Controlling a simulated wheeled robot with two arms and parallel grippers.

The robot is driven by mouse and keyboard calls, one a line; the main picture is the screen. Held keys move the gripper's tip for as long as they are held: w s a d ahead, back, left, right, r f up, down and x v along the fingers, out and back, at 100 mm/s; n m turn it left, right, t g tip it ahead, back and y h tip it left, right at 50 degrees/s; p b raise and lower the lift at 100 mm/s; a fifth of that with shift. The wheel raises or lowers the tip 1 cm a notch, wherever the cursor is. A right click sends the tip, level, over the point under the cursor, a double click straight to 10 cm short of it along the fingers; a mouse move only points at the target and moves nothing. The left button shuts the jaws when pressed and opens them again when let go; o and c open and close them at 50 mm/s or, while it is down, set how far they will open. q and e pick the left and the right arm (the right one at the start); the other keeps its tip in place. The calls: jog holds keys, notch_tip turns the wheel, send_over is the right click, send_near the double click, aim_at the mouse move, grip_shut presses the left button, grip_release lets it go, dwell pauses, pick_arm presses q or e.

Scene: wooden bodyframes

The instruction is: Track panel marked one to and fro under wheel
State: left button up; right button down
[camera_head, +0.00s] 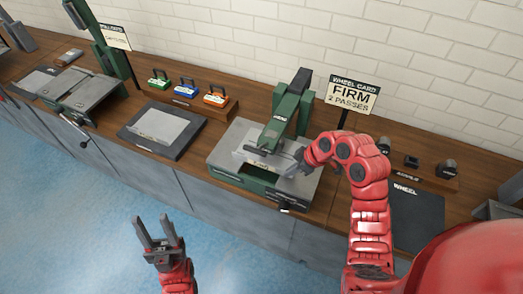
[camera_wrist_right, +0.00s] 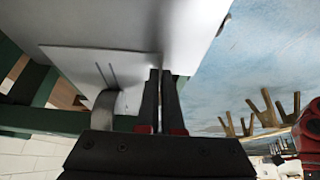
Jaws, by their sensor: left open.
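A thin grey panel (camera_head: 249,155) lies in the green wheel machine (camera_head: 288,107), under the head of its arm. In the right wrist view the panel (camera_wrist_right: 75,68) bears two short dark strokes, and a curved grey wheel (camera_wrist_right: 103,106) meets it. My right gripper (camera_head: 297,167) is at the panel's right side; in its wrist view the fingers (camera_wrist_right: 161,82) are nearly together on the panel's edge. The panel's marking is too small to read in the head view. My left gripper (camera_head: 157,236) is open and empty above the blue floor, away from the bench.
A sign (camera_head: 353,95) reads "WHEEL CARD FIRM 2 PASSES". Left of the machine, a dark mat (camera_head: 140,143) holds another grey sheet. Green, blue and orange handled blocks stand on a wooden rack (camera_head: 190,101). A dark mat marked "WHEEL" (camera_head: 425,216) lies at right, bare where visible.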

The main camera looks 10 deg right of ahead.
jog(key=shift+w+a+b, duration=0.3)
jog(key=shift+w+a, duration=0.1)
jog(key=shift+a, duration=0.2)
jog(key=shift+w+a+b, duration=0.3)
jog(key=shift+w+a, duration=0.05)
jog(key=shift+a, duration=0.25)
jog(key=shift+c, duration=2.2)
grip_release()
jog(key=shift+d, duration=0.1)
jog(key=shift+s+d, duration=0.65)
jog(key=shift+d, duration=0.35)
jog(key=shift+s+d+p, duration=0.45)
jog(key=shift+s+d, duration=0.3)
jog(key=shift+d, duration=0.25)
